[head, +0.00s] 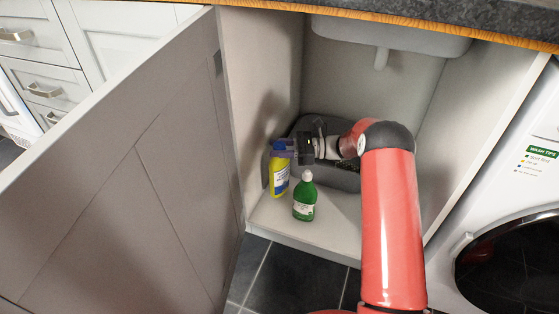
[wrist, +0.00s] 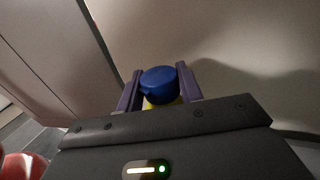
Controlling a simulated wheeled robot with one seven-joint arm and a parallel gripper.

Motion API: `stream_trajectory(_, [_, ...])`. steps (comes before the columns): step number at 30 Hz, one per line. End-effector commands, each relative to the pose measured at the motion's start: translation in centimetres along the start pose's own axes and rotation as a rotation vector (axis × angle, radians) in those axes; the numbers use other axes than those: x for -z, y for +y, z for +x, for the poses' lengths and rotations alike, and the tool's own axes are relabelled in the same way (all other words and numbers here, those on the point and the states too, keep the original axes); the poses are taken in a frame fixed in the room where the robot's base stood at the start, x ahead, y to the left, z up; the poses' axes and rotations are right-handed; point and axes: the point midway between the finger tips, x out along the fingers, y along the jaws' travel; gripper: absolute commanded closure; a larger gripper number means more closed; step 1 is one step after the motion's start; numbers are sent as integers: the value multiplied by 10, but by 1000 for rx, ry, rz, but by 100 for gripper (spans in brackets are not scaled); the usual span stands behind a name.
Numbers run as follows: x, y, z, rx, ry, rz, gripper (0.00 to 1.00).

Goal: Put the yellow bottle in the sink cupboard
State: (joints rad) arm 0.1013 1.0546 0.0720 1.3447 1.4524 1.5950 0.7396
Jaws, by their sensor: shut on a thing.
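The yellow bottle (head: 279,176) with a blue cap is inside the sink cupboard (head: 325,232), at its left side near the front. It looks upright. My gripper (head: 282,148) is shut on it at the top, reaching in from the right. In the wrist view the blue cap (wrist: 159,80) sits between the two purple fingers of my gripper (wrist: 160,90), with a little yellow below it. The bottle's base appears at the cupboard floor, but I cannot tell whether it bears weight there. The cupboard door (head: 150,170) stands wide open at the left.
A green bottle (head: 304,198) with a white cap stands on the cupboard floor, just right of the yellow bottle. A dark grey tub (head: 343,178) is behind my gripper. The sink's underside and drain (head: 381,58) hang above. A washing machine (head: 500,200) stands at right.

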Motion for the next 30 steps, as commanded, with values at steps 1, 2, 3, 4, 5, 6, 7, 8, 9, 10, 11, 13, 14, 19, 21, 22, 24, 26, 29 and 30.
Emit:
stream_trajectory(1, [0, 0, 0, -1, -3, -3, 100])
stream_trajectory(2, [1, 0, 0, -1, -3, -2, 100])
stream_trajectory(3, [4, 0, 1, -1, -3, -2, 100])
stream_trajectory(4, [6, 0, 1, -1, -3, -1, 100])
stream_trajectory(5, [9, 0, 1, -1, -4, 0, 100])
stream_trajectory(6, [14, 0, 1, -1, -4, 0, 100])
stream_trajectory(7, [18, 0, 1, -2, -3, 0, 100])
stream_trajectory(8, [23, 0, 1, -2, -4, -1, 100])
stream_trajectory(9, [29, 0, 1, -2, -3, 0, 100])
stream_trajectory(10, [34, 0, 1, -3, -3, 0, 100])
stream_trajectory(11, [38, 0, 1, -3, -3, -1, 100])
stream_trajectory(13, [43, 0, 1, -3, -3, -1, 100])
stream_trajectory(14, [44, 0, 1, -2, -4, -2, 100])
stream_trajectory(19, [43, 0, 1, -2, -3, -3, 100])
stream_trajectory(21, [44, 0, 1, -1, -4, -2, 100])
stream_trajectory(22, [45, 0, 1, -1, -4, -2, 100])
stream_trajectory(24, [48, 0, 0, -1, -1, 0, 63])
stream_trajectory(26, [47, 0, 0, -1, -1, 0, 55])
stream_trajectory(29, [47, 0, 0, -1, -1, 0, 42])
stream_trajectory(30, [47, 0, 0, -1, -1, 0, 42])
